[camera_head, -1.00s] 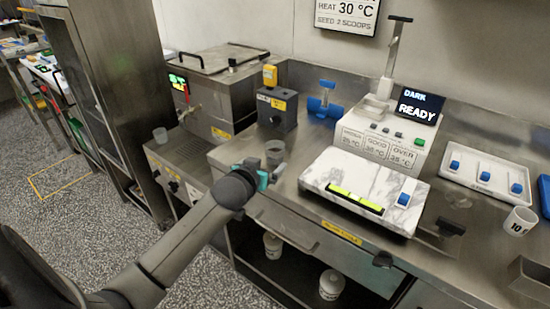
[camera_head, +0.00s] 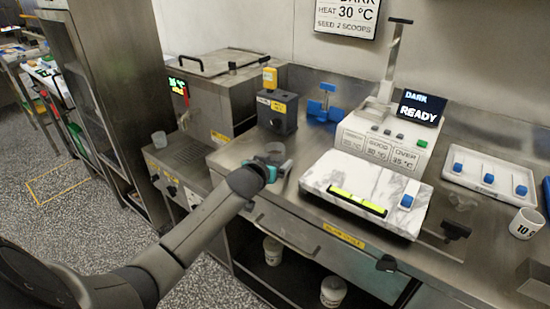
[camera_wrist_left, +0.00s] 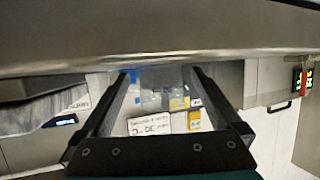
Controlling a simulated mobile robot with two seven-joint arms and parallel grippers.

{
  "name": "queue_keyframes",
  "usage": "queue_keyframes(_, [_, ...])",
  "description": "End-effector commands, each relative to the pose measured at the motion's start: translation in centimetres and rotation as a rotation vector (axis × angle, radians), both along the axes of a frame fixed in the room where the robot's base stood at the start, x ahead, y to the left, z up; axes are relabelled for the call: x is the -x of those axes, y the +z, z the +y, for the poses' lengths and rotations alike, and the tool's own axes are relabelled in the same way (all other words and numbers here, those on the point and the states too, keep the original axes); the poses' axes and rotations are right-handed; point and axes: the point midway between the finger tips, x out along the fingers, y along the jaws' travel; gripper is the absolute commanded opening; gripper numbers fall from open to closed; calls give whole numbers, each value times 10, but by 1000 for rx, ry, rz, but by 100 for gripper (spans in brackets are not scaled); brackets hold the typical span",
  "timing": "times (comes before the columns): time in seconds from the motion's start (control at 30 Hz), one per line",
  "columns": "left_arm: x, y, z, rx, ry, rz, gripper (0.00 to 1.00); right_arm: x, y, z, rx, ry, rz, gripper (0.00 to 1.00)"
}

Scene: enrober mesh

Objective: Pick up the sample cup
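A small clear cup (camera_head: 275,151) stands near the front edge of the steel counter in the head view, partly hidden by my left gripper. In the left wrist view a faint see-through shape, seemingly this cup (camera_wrist_left: 154,98), shows between the fingers. My left gripper (camera_head: 273,167) is at the counter's front edge, right at the cup. Its two dark fingers (camera_wrist_left: 160,100) are wide apart in the left wrist view. I cannot tell whether they touch the cup. Another clear cup (camera_head: 159,139) stands on the lower unit at the left. My right gripper is not in view.
A marble slab (camera_head: 340,176) on the white machine lies right of the cup. A grey box with a yellow label (camera_head: 277,112) and a blue stand (camera_head: 325,103) are behind it. A white tray (camera_head: 470,186) and a white mug (camera_head: 525,223) are farther right.

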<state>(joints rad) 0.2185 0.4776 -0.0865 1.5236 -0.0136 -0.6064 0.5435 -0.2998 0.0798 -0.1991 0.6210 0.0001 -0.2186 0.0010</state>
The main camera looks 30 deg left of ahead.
Motion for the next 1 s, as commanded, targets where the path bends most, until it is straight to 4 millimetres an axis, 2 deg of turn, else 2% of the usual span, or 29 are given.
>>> queue_keyframes(0.07, [0, 0, 0, 0, 0, 0, 89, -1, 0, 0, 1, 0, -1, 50])
queue_keyframes(0.77, [0, 0, 0, 0, 0, 1, 10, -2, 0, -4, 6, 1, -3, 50])
queue_keyframes(1.0, [0, 1, 0, 0, 0, -1, 8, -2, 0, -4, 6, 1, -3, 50])
